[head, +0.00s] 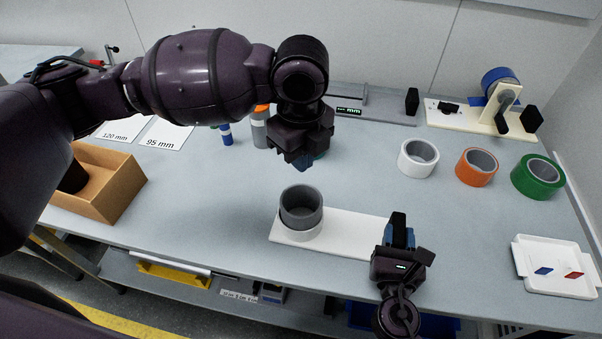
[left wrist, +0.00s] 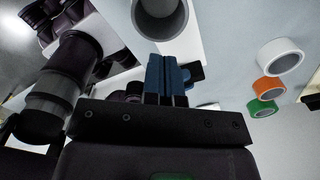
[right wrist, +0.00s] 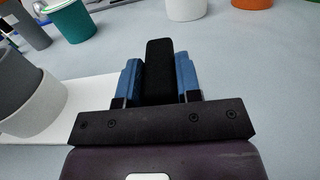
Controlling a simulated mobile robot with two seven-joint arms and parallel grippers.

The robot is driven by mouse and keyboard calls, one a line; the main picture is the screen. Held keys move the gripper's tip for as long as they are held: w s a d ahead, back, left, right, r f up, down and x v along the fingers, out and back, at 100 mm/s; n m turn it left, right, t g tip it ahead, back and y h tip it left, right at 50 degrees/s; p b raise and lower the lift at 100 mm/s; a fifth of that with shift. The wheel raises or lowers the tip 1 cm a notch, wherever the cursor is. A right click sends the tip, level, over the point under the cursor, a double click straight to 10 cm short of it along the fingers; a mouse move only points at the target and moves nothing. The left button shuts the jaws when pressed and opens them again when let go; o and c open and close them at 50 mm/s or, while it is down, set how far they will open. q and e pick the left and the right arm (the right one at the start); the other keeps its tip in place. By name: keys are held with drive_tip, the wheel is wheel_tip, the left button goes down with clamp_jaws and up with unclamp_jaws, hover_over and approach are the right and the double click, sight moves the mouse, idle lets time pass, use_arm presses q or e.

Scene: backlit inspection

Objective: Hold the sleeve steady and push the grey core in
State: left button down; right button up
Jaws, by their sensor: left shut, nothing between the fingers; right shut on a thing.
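The grey core (head: 301,217) stands upright in the white sleeve (head: 303,239), with much of it showing above the sleeve's rim. The sleeve stands at the left end of a white base plate (head: 345,231). In the right wrist view the core (right wrist: 14,78) and sleeve (right wrist: 38,112) are at the left edge. My right gripper (head: 398,238) is shut on a black upright block (right wrist: 158,72) at the plate's right end, apart from the sleeve. My left gripper (head: 302,163) is shut and empty, above and behind the core; its blue fingers (left wrist: 168,78) are together.
White (head: 404,161), orange (head: 464,172) and green (head: 522,180) rings stand at the right. A white tray (head: 566,286) holds blue and red pieces. A cardboard box (head: 123,192) is at the left. A tape dispenser (head: 470,115) stands at the back. The table left of the plate is clear.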

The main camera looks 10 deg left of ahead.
use_arm(q)
drive_tip(key=shift+r, duration=1.85)
use_arm(e)
drive_tip(key=shift+f, duration=0.15)
drive_tip(key=o, duration=1.1)
drive_tip(key=shift+s, duration=0.1)
